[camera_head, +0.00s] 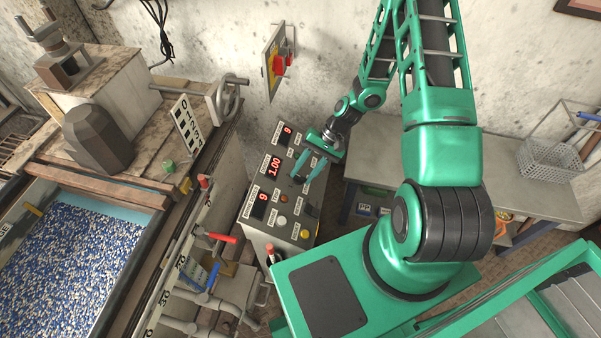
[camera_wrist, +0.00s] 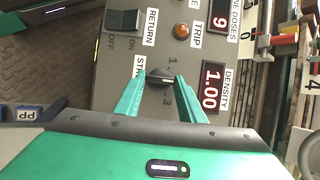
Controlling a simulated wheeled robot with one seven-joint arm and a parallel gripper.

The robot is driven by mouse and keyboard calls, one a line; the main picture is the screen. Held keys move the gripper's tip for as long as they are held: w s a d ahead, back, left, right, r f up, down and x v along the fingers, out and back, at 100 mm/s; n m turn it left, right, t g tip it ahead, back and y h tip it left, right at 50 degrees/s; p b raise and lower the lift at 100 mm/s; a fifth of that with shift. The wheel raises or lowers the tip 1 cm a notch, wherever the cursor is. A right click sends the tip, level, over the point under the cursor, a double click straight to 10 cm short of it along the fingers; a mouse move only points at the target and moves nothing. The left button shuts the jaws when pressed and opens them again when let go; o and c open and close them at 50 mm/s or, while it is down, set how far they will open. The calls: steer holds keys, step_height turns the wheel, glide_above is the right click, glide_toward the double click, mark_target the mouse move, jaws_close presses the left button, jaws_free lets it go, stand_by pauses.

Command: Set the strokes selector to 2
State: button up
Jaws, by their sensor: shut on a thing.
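The strokes selector is a small dark knob (camera_wrist: 159,79) on the grey control panel (camera_wrist: 110,75) in the wrist view. Printed 1 and 3 show beside it; no 2 can be made out. A pale line on the knob seems to point right, between the 1 and the 3. A white label beginning "ST" (camera_wrist: 139,66) is partly hidden by a finger. My gripper (camera_wrist: 161,82) has its two green fingers shut on the knob, one on each side. In the head view my gripper (camera_head: 308,166) is at the panel (camera_head: 248,212), and the knob is hidden.
The panel has red displays, one reading 1.00 (camera_wrist: 211,86), an orange trip lamp (camera_wrist: 181,31) and a black return switch (camera_wrist: 123,20). A red isolator switch (camera_head: 277,65) is on the wall behind. A grey bench (camera_head: 375,166) stands right; the bead-filled machine (camera_head: 75,250) stands left.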

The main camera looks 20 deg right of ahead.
steer(key=shift+w, duration=0.15)
steer(key=o, duration=1)
steer(key=shift+o, duration=0.2)
steer(key=s+v, duration=0.1)
steer(key=v, duration=0.9)
steer(key=shift+w+r, duration=0.4)
steer(key=shift+w, duration=0.05)
steer(key=shift+d, duration=0.2)
